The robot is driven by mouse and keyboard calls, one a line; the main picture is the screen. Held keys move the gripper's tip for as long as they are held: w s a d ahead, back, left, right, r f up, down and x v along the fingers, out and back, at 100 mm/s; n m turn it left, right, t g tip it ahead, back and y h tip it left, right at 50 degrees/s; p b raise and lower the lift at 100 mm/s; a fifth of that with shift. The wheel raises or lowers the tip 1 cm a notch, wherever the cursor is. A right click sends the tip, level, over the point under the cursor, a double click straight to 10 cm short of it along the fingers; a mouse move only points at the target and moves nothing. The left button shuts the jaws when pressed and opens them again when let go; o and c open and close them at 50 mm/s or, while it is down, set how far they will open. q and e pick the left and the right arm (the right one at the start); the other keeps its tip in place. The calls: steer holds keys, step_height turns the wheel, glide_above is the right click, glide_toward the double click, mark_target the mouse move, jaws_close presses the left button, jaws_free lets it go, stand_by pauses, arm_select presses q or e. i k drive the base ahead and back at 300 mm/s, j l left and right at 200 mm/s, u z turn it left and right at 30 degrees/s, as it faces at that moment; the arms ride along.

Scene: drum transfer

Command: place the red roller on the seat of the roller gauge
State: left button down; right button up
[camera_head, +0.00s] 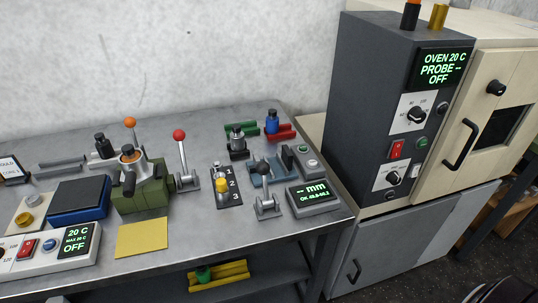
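The roller gauge has a grey display box (314,198) reading "-- mm" near the right end of the bench. I cannot make out a red roller for sure. A red cradle (287,134) behind the gauge carries a blue-topped piece (272,121). My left gripper is not in view. A dark shape at the bottom right edge may be my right gripper (503,291); its fingers cannot be made out.
A green cradle (249,128) and a numbered 1-2-3 lever block (227,186) stand nearby. A red-knobbed lever (180,135) and green machine (140,185) are further left. A yellow cradle (220,276) with a green piece is on the lower shelf. An oven (420,120) stands right.

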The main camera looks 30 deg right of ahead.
mark_target(275, 166)
steer(key=l+u, duration=0.1)
steer(key=l, duration=0.75)
steer(key=l+u, duration=0.1)
steer(key=l, duration=0.75)
steer(key=k+l+u, duration=0.15)
steer(key=l, duration=0.7)
